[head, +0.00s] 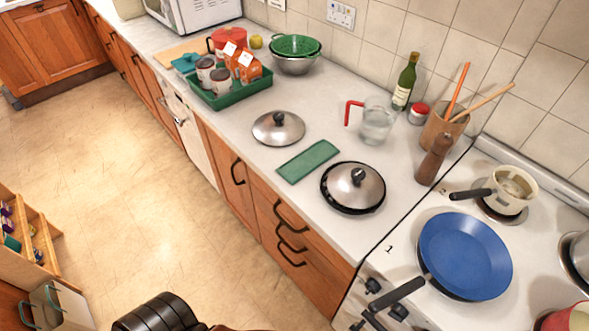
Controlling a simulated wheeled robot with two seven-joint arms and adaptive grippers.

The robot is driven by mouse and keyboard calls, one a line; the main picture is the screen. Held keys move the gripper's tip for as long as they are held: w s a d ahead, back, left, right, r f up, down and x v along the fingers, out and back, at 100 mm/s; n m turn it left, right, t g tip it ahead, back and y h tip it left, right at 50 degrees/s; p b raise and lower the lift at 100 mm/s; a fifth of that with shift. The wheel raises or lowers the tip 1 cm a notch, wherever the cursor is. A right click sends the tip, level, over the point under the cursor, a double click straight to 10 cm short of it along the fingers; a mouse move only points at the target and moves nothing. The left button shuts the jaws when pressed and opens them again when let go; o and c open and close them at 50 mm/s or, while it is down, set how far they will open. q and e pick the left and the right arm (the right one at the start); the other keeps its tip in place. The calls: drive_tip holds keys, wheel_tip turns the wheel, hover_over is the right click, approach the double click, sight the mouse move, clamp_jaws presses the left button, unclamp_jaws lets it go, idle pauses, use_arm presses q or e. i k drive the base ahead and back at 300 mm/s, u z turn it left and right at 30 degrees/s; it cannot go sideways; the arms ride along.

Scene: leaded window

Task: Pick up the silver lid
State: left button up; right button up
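A silver lid (278,128) with a dark knob lies on the pale worktop, to the left of a green cloth or mat. A second silver lid (356,183) with a black knob sits nearer, on what looks like a round black pan (352,209) whose dark rim shows around it. Neither lid is touched by a gripper. Neither gripper's fingers show in the head view.
The green mat (308,161) lies between the lids. A glass jug (376,122) and wooden pepper mill (433,160) stand behind. A blue frying pan (465,255) is on the hob at right. A loaded green tray (232,98) stands farther left.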

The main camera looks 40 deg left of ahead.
sight(353, 185)
drive_tip(key=u, duration=0.7)
